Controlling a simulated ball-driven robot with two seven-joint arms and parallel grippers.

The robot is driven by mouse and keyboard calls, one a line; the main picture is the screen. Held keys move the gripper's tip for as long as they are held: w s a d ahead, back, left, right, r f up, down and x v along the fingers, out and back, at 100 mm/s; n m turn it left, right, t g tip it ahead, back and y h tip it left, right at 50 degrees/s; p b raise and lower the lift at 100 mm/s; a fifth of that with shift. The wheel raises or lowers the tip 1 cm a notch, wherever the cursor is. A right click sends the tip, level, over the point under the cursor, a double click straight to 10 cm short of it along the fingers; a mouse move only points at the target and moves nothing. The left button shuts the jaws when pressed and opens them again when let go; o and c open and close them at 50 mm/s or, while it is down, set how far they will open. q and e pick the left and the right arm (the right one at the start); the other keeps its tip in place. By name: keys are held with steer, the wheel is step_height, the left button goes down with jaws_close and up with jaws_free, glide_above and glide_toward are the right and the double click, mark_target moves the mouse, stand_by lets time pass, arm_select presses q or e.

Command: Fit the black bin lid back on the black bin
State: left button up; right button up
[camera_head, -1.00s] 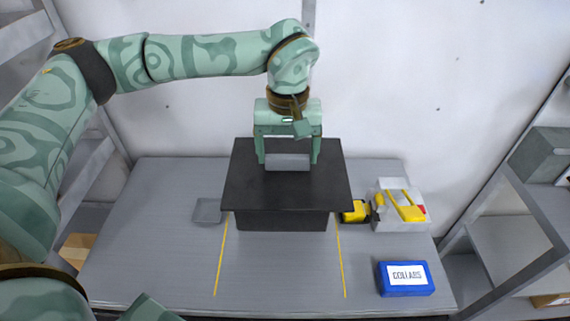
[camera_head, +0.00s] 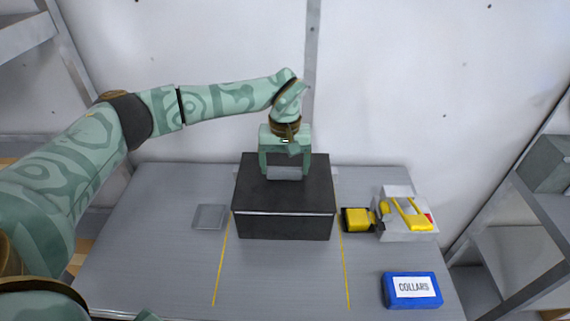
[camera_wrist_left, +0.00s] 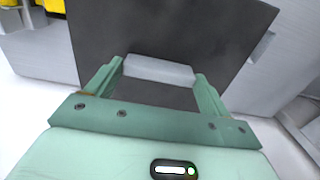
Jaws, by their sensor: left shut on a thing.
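The black bin (camera_head: 284,228) stands on the grey table between two yellow lines. The flat black bin lid (camera_head: 284,198) lies over its top, its front edge in line with the bin's front rim. I see no clear gap there, but cannot tell whether it is fully seated; the back edge is hidden. My left gripper (camera_head: 285,172) is shut on the lid's pale grey handle, above the lid's rear part. In the left wrist view the handle (camera_wrist_left: 158,69) sits between both fingers, with the dark lid (camera_wrist_left: 170,30) beyond. My right gripper is not in view.
A flat grey square (camera_head: 209,217) lies left of the bin. A yellow-and-black object (camera_head: 357,219) and a grey box with yellow tools (camera_head: 408,222) stand close on the right. A blue COLLARS box (camera_head: 411,290) is front right. The table's front middle (camera_head: 283,280) is clear.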

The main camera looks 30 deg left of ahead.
mark_target(285, 168)
arm_select(q)
steer(key=o, duration=1.4)
step_height(285, 168, up, 12)
steer(key=shift+r+p, duration=0.1)
steer(key=shift+p, duration=0.85)
